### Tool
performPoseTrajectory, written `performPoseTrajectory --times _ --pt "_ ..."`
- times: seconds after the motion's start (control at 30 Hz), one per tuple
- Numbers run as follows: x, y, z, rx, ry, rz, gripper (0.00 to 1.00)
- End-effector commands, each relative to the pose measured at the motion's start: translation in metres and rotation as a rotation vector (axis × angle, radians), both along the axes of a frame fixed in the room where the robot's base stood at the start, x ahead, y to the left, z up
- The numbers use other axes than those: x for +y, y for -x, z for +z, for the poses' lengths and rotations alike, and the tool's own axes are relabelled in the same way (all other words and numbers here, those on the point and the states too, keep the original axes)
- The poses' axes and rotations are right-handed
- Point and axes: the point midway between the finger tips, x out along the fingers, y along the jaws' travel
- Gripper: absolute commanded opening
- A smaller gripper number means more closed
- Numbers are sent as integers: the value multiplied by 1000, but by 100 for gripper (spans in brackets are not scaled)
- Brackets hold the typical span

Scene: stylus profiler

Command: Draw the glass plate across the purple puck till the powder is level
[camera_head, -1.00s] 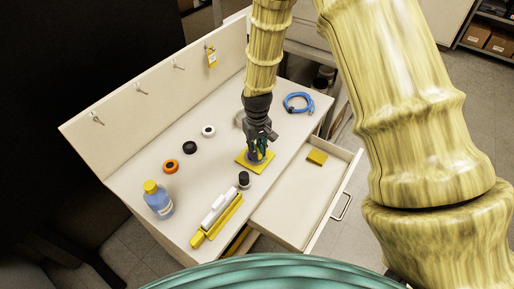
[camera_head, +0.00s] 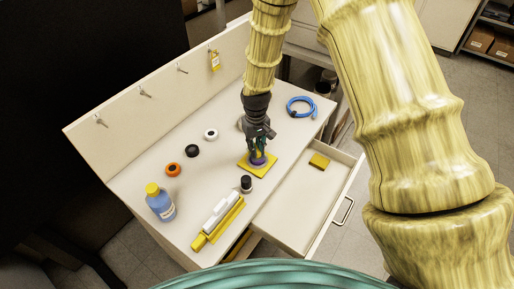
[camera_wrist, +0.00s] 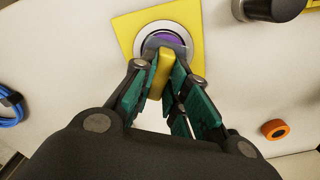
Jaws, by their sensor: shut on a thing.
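The purple puck (camera_wrist: 168,37) sits in a pale ring on a yellow mat (camera_wrist: 125,24) in the wrist view. In the head view it shows as a purple spot (camera_head: 258,163) on the mat, just under my gripper. My gripper (camera_wrist: 168,82) is shut on the yellow grip of the glass plate (camera_wrist: 161,72). The plate's greyish clear end lies over the near part of the puck, but I cannot tell whether it touches. Part of the purple face shows beyond it. The powder cannot be made out. In the head view my gripper (camera_head: 258,146) hides the plate.
A black-lidded jar (camera_head: 246,184) stands close to the mat. A white and yellow tool (camera_head: 218,220), a blue bottle (camera_head: 160,202), several small rings (camera_head: 173,169) and a blue cable (camera_head: 301,107) are on the bench. An open drawer (camera_head: 300,205) holds a yellow block (camera_head: 319,161).

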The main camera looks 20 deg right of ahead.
Motion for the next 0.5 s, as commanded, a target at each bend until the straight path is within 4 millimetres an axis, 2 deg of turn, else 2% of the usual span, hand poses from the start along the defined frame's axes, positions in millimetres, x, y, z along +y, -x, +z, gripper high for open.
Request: performPoseTrajectory --times 0.5 --pt "-1 5 0 1 0 0 0"
